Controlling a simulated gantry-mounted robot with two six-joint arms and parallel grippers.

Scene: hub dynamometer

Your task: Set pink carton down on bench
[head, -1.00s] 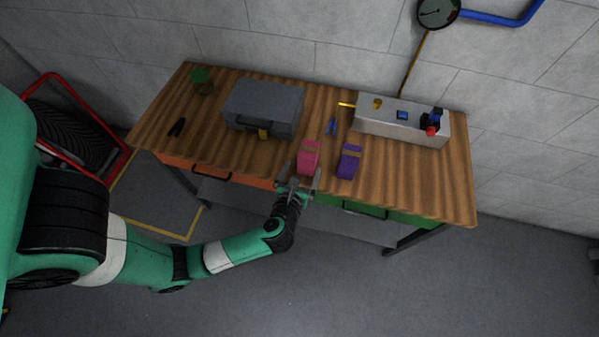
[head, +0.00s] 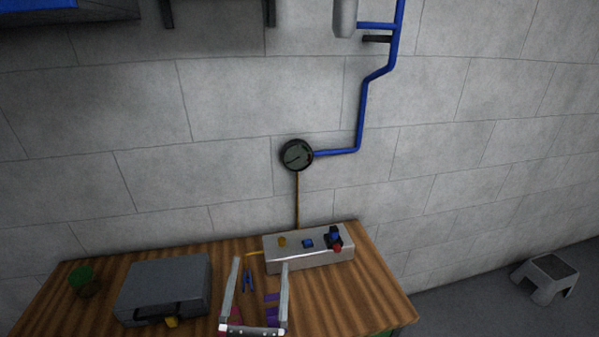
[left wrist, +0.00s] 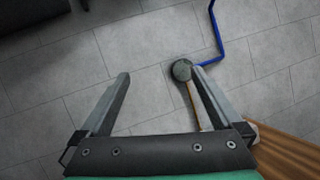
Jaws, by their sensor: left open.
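The pink carton (head: 236,315) shows only as a small patch at the bottom of the head view, mostly hidden behind my left gripper (head: 261,265). How it rests cannot be told from that patch. The left gripper is raised in front of the wooden bench (head: 375,290), its two fingers wide apart and pointing up. In the left wrist view the left gripper (left wrist: 160,76) is open, with nothing between its fingers, facing the wall. My right gripper is not in view.
A purple carton (head: 272,298) shows partly between the fingers. A grey case (head: 165,285), a green object (head: 82,279), blue pliers (head: 248,281) and a control box (head: 310,255) stand on the bench. A gauge (head: 297,155) hangs on the wall. The bench's right end is clear.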

